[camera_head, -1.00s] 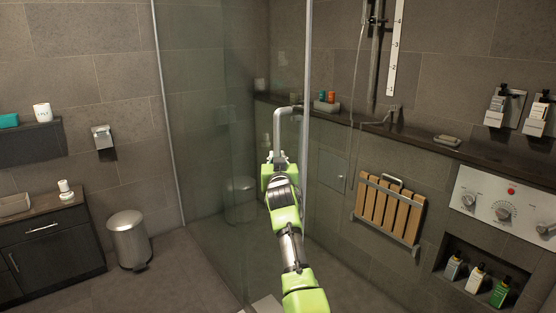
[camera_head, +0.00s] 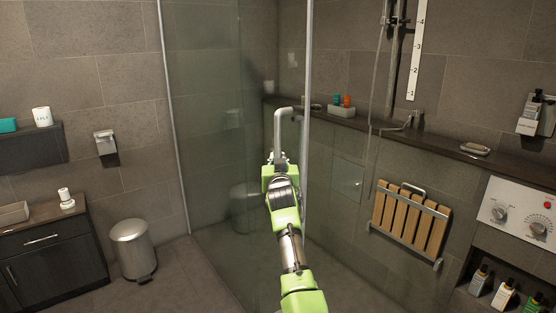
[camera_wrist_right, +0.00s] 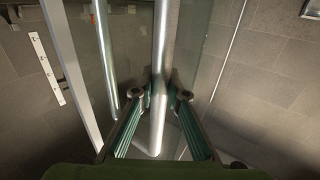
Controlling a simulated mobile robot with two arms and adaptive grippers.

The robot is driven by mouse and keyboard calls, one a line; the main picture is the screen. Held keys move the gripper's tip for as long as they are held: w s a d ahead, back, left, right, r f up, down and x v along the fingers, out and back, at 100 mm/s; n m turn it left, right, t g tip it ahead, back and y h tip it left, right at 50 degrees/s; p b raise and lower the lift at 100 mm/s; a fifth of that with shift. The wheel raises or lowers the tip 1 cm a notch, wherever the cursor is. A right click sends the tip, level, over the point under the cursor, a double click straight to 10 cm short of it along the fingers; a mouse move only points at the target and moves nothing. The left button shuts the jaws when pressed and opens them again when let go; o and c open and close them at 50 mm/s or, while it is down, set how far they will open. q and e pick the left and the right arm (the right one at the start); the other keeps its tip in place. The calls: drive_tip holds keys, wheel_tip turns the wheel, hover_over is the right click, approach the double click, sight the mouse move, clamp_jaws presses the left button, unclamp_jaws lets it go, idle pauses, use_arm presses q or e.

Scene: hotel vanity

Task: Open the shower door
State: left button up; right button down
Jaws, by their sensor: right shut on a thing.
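The shower door is a tall clear glass panel (camera_head: 205,75) with a pale metal edge strip (camera_head: 308,60) on its right side. A bent metal bar handle (camera_head: 278,128) stands out from the door near that strip. My right gripper (camera_head: 277,158) is shut around the lower part of the upright handle bar. In the right wrist view the handle (camera_wrist_right: 161,50) runs between the two fingers of the gripper (camera_wrist_right: 158,93), which touch it from both sides. The green wrist hides part of the handle's lower end. My left gripper is not in view.
Right of the door, a folded wooden seat (camera_head: 410,222) hangs on the wall below a dark ledge (camera_head: 400,134). A control panel (camera_head: 515,212) is at the far right. A metal bin (camera_head: 133,250) and dark cabinet (camera_head: 50,255) stand left. Floor between bin and glass is clear.

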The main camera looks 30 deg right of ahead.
drive_tip(key=c, duration=2.1)
unclamp_jaws()
drive_tip(key=shift+a+f, duration=0.25)
drive_tip(key=shift+f, duration=0.2)
drive_tip(key=shift+o, duration=0.6)
drive_tip(key=shift+w+a+r, duration=0.15)
drive_tip(key=shift+w, duration=0.1)
drive_tip(key=v, duration=1.2)
drive_tip(key=shift+r, duration=0.1)
